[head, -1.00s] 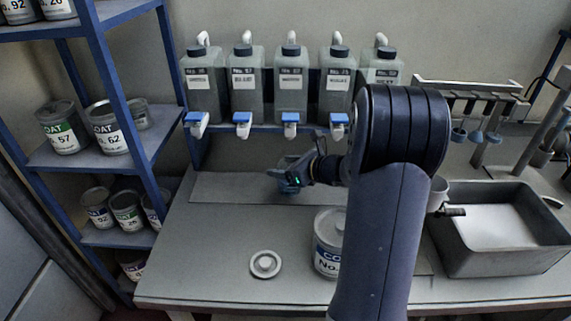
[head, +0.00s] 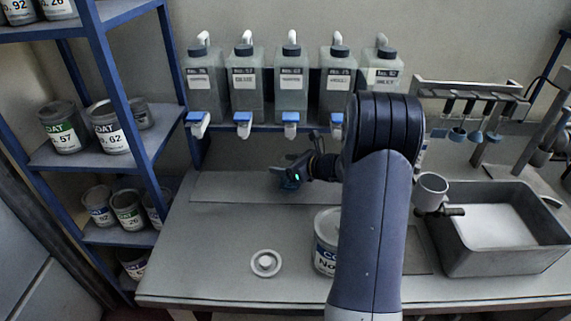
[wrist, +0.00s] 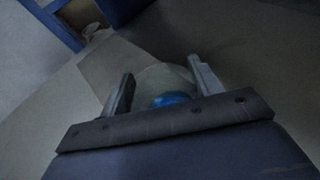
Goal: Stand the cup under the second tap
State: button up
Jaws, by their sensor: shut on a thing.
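My gripper (head: 291,178) is low over the back strip of the bench, below and in front of the row of taps. In the wrist view its two fingers (wrist: 163,90) close on both sides of a pale round thing with a blue patch, which I take as the cup (wrist: 163,76). In the head view the gripper mostly hides it. I cannot tell whether it touches the bench. The second tap (head: 243,123) from the left is blue and white, under a grey container (head: 246,85). The gripper is to the right of it, nearer the third tap (head: 290,122).
A lid (head: 266,263) lies on the bench front. A labelled can (head: 326,245) stands partly behind my arm. A pale cup-like vessel (head: 431,188) is beside the sink (head: 480,262). A shelf of cans (head: 65,155) stands left. The left bench is clear.

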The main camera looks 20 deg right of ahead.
jog(key=o, duration=1.1)
jog(key=shift+f, duration=0.15)
jog(key=shift+r, duration=0.25)
jog(key=v, duration=1.2)
jog(key=shift+f, duration=0.15)
